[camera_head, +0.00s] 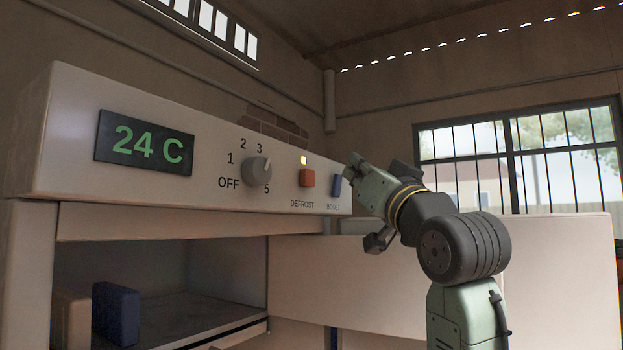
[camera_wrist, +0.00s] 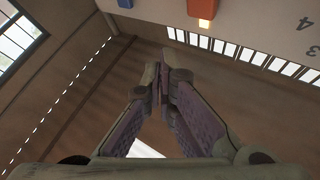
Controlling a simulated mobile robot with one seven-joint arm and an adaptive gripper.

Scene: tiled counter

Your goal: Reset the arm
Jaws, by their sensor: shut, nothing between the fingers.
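My gripper (camera_wrist: 163,80) is shut and empty in the wrist view, its fingertips together. In the head view my gripper (camera_head: 352,160) is at the right end of the control panel (camera_head: 75,185), close to the blue BOOST button (camera_head: 337,186). I cannot tell whether it touches the panel. The red DEFROST button (camera_head: 306,178) sits left of it, with a lit yellow lamp above. The wrist view also shows the red button (camera_wrist: 203,9) and the blue button (camera_wrist: 125,3) at its top edge.
A grey dial (camera_head: 257,171) and a display reading 24 C (camera_head: 145,143) are on the panel. Below is an open compartment with a dark blue block (camera_head: 116,313) and a tan block (camera_head: 70,318). A pale door panel (camera_head: 560,265) stands behind my arm. Barred windows are behind.

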